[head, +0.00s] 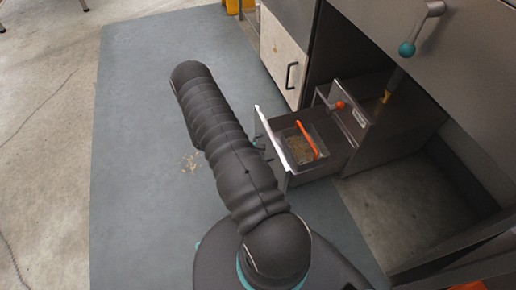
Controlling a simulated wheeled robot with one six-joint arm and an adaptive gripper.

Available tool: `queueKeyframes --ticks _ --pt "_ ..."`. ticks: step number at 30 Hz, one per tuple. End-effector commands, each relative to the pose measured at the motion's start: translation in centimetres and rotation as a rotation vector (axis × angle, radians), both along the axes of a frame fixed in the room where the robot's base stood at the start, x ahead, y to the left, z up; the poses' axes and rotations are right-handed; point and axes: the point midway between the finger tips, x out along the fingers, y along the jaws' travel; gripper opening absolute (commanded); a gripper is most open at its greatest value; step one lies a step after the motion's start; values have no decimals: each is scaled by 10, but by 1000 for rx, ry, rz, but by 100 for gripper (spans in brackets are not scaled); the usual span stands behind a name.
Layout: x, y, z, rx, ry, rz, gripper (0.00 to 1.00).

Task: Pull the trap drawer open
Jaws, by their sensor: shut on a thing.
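The trap drawer (325,166) is a steel drawer standing well out of its metal housing (375,125) at the right of the head view. Its front panel (266,133) faces left, towards my arm. Inside lie brownish grains and an orange bar (306,139).
An orange-knobbed lever (339,105) sits on the housing above the drawer. A teal-knobbed lever (407,48) hangs from the steel machine at upper right. A pale cabinet door (283,55) with a black handle stands behind. Grey mat (140,130) left of my arm is clear except for spilled grain (192,162).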

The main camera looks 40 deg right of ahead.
Motion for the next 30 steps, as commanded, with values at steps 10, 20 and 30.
queueKeyframes --ticks 10,20,30 --pt "0 1 -1 1 0 -1 0" --pt "1 1 0 1 1 1 39" --pt "21 20 5 0 -1 5 39"
